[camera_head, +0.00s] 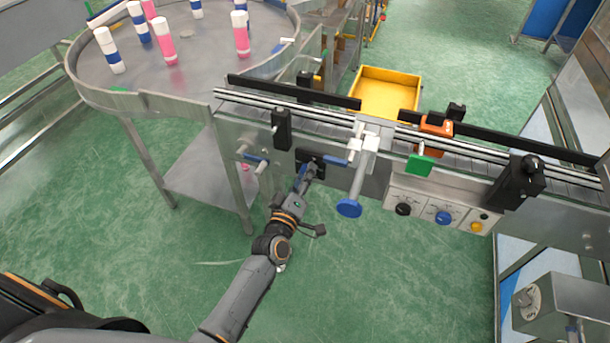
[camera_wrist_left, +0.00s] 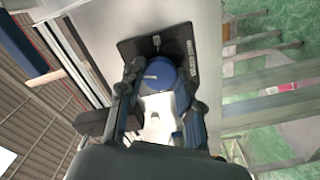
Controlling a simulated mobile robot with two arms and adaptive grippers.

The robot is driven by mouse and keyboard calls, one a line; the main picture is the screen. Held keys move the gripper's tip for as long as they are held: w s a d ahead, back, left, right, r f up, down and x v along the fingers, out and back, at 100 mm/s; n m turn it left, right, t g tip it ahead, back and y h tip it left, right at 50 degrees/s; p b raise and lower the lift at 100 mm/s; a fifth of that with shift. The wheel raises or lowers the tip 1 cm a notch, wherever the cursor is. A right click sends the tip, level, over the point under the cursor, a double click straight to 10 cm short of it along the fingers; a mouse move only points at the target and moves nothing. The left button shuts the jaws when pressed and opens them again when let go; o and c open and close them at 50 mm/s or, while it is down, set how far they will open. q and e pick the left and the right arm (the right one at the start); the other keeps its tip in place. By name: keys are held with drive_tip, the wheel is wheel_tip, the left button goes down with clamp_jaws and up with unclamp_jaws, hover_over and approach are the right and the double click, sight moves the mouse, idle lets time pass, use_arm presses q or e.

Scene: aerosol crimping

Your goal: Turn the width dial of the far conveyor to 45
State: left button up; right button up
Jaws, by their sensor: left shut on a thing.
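The width dial is a round blue knob (camera_wrist_left: 156,72) on a black plate, seen in the left wrist view. It has a short pale mark on its face, and small labels sit on the plate; no number is legible. In the head view the black plate (camera_head: 318,157) is on the front side of the conveyor (camera_head: 375,180), and my gripper mostly covers the knob. My left gripper (camera_head: 308,172) reaches it from the front. In the left wrist view its fingers (camera_wrist_left: 160,85) are closed around the knob, one on each side. My right gripper is not in view.
A blue-ended handle (camera_head: 349,208) juts out right of my left gripper. Further right is a control panel (camera_head: 438,213) with knobs. A round steel table (camera_head: 120,95) with pink, white and blue cans stands at left. A yellow bin (camera_head: 388,92) lies behind the conveyor.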

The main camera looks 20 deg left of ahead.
use_arm(q)
drive_tip(key=o, duration=1.2)
drive_tip(key=shift+c, duration=0.2)
drive_tip(key=s, duration=1.2)
drive_tip(key=shift+a, duration=0.2)
drive_tip(key=shift+f, duration=0.15)
